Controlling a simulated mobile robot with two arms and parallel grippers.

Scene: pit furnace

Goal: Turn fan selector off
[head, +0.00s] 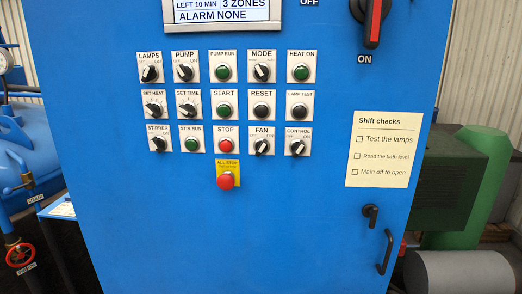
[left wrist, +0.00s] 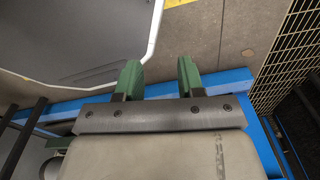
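The fan selector (head: 262,147) is a black rotary knob on a white plate labelled FAN, in the bottom row of the blue control cabinet (head: 250,240) in the head view. Its white pointer looks turned toward the upper right, the ON side, though it is small. The red STOP button (head: 226,145) is to its left and the CONTROL selector (head: 297,148) to its right. My left gripper (left wrist: 158,80) shows in the left wrist view, with its two green fingers apart and nothing between them. It is away from the panel. My right gripper is in neither view.
Rows of other knobs and buttons surround the fan selector. Below STOP is a red ALL STOP button (head: 226,180) on yellow. A large red-and-black main switch (head: 373,22) is at the upper right, and a door handle (head: 385,251) at the lower right. The lower panel is bare.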

